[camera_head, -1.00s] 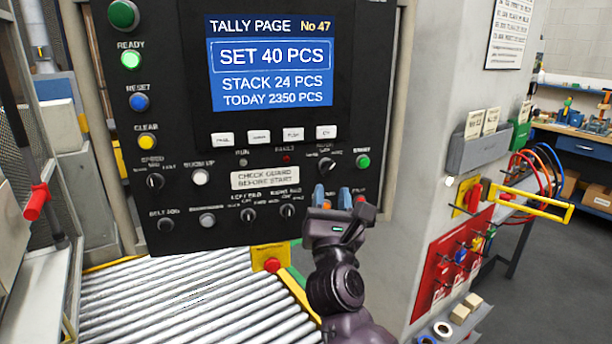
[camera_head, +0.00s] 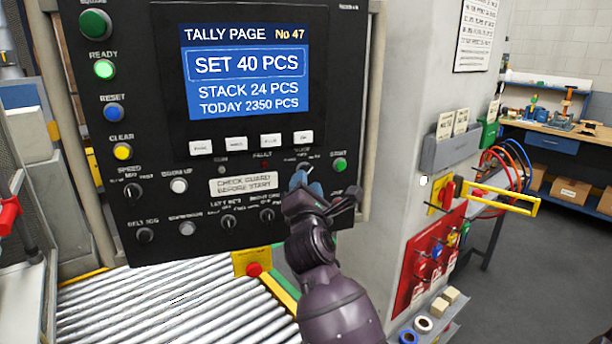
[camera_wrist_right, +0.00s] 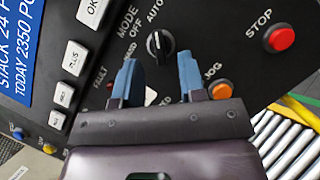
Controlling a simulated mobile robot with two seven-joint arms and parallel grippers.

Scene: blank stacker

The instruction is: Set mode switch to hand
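The mode switch is a black rotary knob (camera_wrist_right: 160,46) with a white mark, beside the labels MODE, OFF and AUTO in the wrist view. The mark points up in that picture; I cannot tell exactly which label it matches. In the head view the right gripper (camera_head: 306,182) is in front of the lower right of the panel, just below the knob (camera_head: 304,168). My left gripper is not in view.
The black control panel (camera_head: 345,110) has other knobs and buttons close by. An orange JOG button (camera_wrist_right: 220,90) is beside the right finger, and a red STOP button (camera_wrist_right: 280,38) is farther right. A roller conveyor (camera_head: 170,300) lies below.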

